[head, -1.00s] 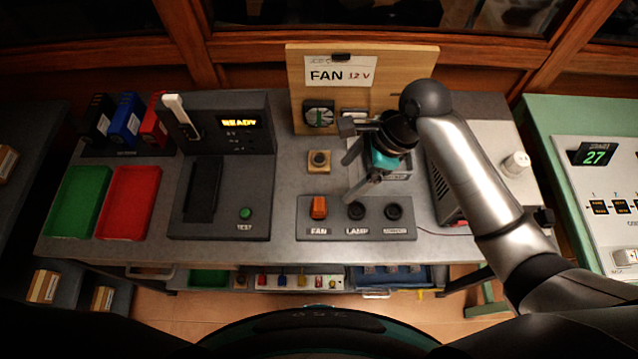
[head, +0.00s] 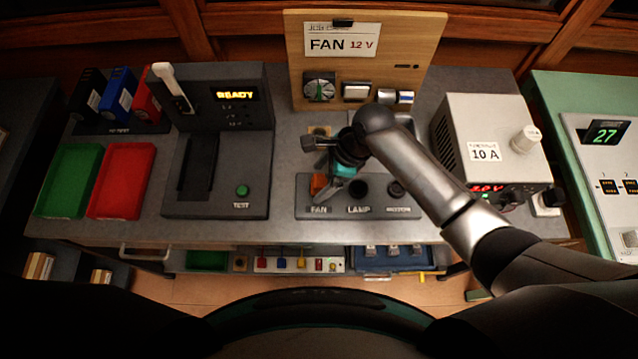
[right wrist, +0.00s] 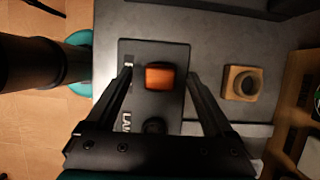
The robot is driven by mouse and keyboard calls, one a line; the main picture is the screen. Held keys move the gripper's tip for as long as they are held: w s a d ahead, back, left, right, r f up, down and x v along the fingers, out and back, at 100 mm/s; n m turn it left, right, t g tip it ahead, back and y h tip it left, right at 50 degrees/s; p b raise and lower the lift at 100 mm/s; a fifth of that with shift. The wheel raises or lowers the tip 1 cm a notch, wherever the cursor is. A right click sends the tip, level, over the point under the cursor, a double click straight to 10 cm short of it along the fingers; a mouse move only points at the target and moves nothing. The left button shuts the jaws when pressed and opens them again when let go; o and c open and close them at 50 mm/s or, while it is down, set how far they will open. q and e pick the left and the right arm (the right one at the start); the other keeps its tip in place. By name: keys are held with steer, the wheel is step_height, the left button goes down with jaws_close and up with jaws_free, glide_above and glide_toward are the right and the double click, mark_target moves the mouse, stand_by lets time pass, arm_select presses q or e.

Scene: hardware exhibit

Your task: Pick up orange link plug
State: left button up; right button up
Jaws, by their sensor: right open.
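The orange link plug (head: 318,184) sits in the FAN position of the dark socket panel (head: 300,203), partly hidden by my right gripper in the head view. In the right wrist view the plug (right wrist: 160,77) shows as an orange block on the panel, between and beyond the fingertips. My right gripper (head: 326,176) is open, above the panel, with one finger on each side of the plug's line; the wrist view shows its spread fingers (right wrist: 160,75) empty. I cannot tell how far above the plug they are. My left gripper is not in view.
A wooden block with a round hole (right wrist: 241,83) stands behind the panel. The tester (head: 215,204) is left of the panel, with green (head: 68,210) and red (head: 121,208) trays farther left. A power supply (head: 477,118) stands right. The fan board (head: 422,50) stands behind.

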steer(key=shift+a+f, duration=0.25)
steer(key=shift+f, duration=0.4)
jaws_close()
